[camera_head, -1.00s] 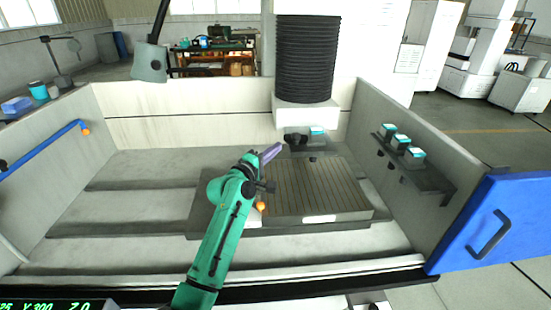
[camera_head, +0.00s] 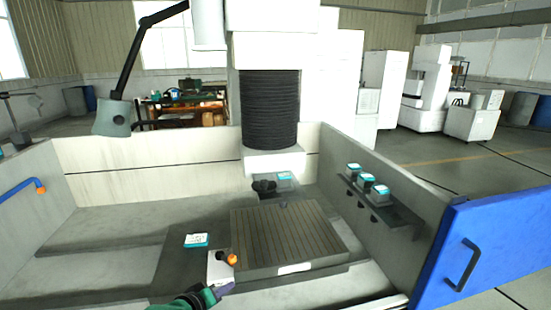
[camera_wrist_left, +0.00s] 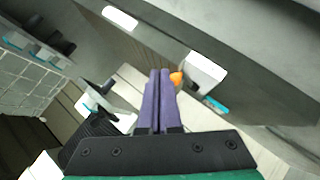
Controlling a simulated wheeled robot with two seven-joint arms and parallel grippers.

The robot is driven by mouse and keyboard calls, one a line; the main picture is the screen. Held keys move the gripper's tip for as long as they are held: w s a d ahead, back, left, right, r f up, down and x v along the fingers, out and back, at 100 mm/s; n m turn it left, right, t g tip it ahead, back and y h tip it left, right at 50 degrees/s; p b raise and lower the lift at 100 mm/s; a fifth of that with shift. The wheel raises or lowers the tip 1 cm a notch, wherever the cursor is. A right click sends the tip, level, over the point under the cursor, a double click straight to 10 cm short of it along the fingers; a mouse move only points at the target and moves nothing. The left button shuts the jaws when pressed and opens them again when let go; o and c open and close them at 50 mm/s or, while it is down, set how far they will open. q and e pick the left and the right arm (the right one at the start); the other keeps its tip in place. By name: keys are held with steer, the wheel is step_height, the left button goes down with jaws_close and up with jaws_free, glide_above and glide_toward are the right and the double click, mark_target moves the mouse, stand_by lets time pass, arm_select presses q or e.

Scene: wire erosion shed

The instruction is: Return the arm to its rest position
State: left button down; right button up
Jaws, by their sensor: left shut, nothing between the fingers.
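My left gripper (camera_head: 218,291) shows at the bottom edge of the head view, with only a piece of its green arm (camera_head: 185,301) in the frame. Its purple fingers, seen in the left wrist view (camera_wrist_left: 160,75), lie side by side, shut and empty. In the head view it is at the near side of a white block (camera_head: 218,268) with an orange knob (camera_head: 232,259). I cannot tell the exact gap to the block. The rest of the left arm is out of frame. My right gripper is not in view.
The grooved plate (camera_head: 284,234) lies in the machine basin. A teal-labelled item (camera_head: 196,240) lies left of it. A shelf (camera_head: 385,210) with teal-topped blocks is on the right wall. A blue door panel (camera_head: 480,250) stands at right. The basin's left floor (camera_head: 85,250) is clear.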

arm_select(q)
steer(key=s+a+f+m+g+y, duration=0.1)
steer(key=s+a+f+m+g, duration=0.15)
steer(key=s, duration=0.45)
steer(key=s+a+f+m+g+y, duration=0.2)
steer(key=s+a+f+m, duration=0.15)
steer(key=s, duration=0.45)
steer(key=s+a+f+m+g+y, duration=0.1)
steer(key=s+a+f+m+g, duration=0.15)
steer(key=s, duration=0.45)
step_height(320, 180, down, 22)
steer(key=s+f+g, duration=0.1)
steer(key=s, duration=0.2)
steer(key=s+a+f+g, duration=0.1)
steer(key=s+a+f, duration=0.2)
steer(key=s+f, duration=1.1)
steer(key=shift+s+a+b, duration=0.2)
steer(key=shift+s+b, duration=0.2)
steer(key=shift+s, duration=0.7)
steer(key=shift+f, duration=0.1)
